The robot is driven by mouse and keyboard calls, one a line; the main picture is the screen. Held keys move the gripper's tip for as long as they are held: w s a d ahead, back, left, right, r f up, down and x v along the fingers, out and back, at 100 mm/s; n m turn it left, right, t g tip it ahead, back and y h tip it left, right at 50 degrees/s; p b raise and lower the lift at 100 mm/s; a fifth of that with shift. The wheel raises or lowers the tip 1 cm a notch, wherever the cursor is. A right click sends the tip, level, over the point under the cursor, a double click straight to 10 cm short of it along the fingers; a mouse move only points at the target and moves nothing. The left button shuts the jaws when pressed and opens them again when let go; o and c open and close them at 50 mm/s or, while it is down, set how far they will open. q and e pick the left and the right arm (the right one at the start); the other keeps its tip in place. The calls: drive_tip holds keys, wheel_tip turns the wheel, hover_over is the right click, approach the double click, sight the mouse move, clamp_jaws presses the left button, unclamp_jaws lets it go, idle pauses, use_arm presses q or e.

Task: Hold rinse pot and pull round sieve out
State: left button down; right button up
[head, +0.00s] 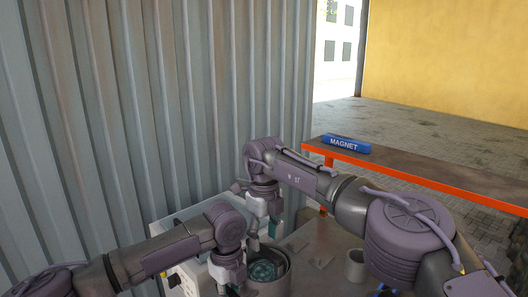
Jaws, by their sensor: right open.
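The rinse pot (283,284) is a grey metal round pot on the grey table, low in the middle of the head view. The round sieve (262,271) appears as a teal mesh disc inside it. My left gripper (232,282) points down at the pot's left rim and hides part of it; whether its fingers close on the rim is not clear. My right gripper (263,233) is open and points down above the pot's far side. A small teal part (275,229) shows beside its fingers; what it belongs to is unclear.
A white box (188,283) stands left of the pot, against the corrugated wall (150,110). A grey cup (355,266) and small flat grey pieces (321,262) are on the table to the right. A blue magnet bar (345,145) lies on the orange-edged bench (440,175) behind.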

sight(264, 248)
drive_tip(key=shift+f, duration=2.9)
clamp_jaws()
drive_tip(key=shift+r, duration=0.15)
